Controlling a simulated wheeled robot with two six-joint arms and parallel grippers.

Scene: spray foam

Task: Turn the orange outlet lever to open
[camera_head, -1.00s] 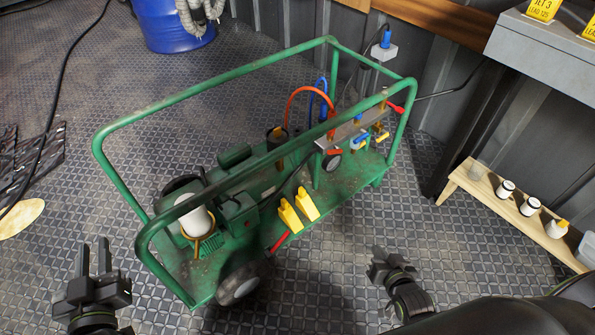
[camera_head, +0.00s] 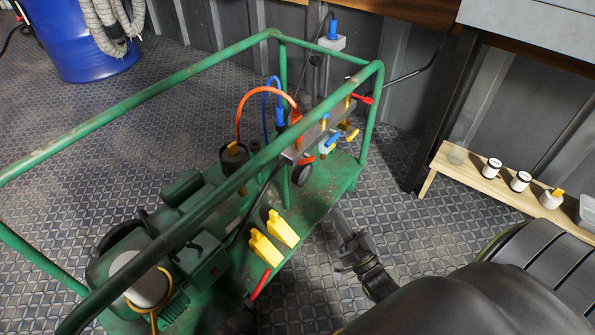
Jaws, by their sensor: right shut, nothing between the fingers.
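A grey manifold bar (camera_head: 318,128) is mounted at the right end of the green cart frame (camera_head: 376,85). A small orange-red lever (camera_head: 306,160) shows at its lower front edge; I cannot tell for sure that it is the outlet lever or how it is turned. Near it are a blue lever (camera_head: 332,140), a yellow lever (camera_head: 351,135) and a red lever (camera_head: 362,98). My right gripper (camera_head: 340,220) is shut and empty, beside the cart's front edge, below and right of the levers, apart from them. My left gripper is out of view.
The cart's green top rail crosses in front of the manifold. An orange hose (camera_head: 243,103) and a blue hose (camera_head: 264,105) arch behind it. Yellow handles (camera_head: 273,237) stand on the cart's near side. A wooden bench (camera_head: 470,185) with small bottles is at right.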

